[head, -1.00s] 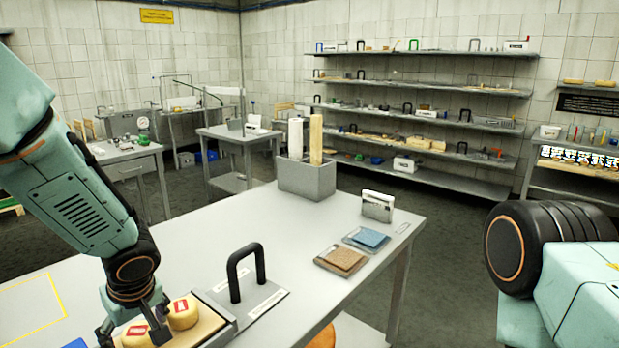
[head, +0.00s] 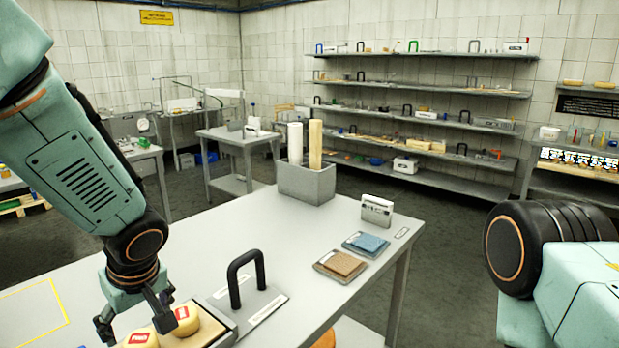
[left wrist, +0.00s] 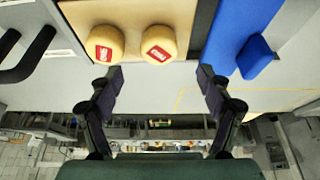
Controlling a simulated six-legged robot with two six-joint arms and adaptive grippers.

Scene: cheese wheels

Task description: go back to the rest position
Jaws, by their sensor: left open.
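My left gripper (head: 135,318) is open and empty, its fingers spread and pointing down above the table near two small yellow cheese wheels. The cheese wheels, with red labels, (head: 186,320) and (head: 140,341) sit side by side on a wooden board (head: 208,332). In the left wrist view both cheeses (left wrist: 103,43) and (left wrist: 159,44) lie beyond the fingertips of the open gripper (left wrist: 160,78), apart from them. Of my right arm, only a dark wheel-like joint and a teal link show at the right; its gripper is out of view.
A grey plate with a black handle (head: 246,280) stands beside the board. A blue board with a block (left wrist: 255,57) lies right of the cheeses in the wrist view. A grey box with two rolls (head: 306,183), sponges (head: 366,243) and a white holder (head: 377,209) stand farther back.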

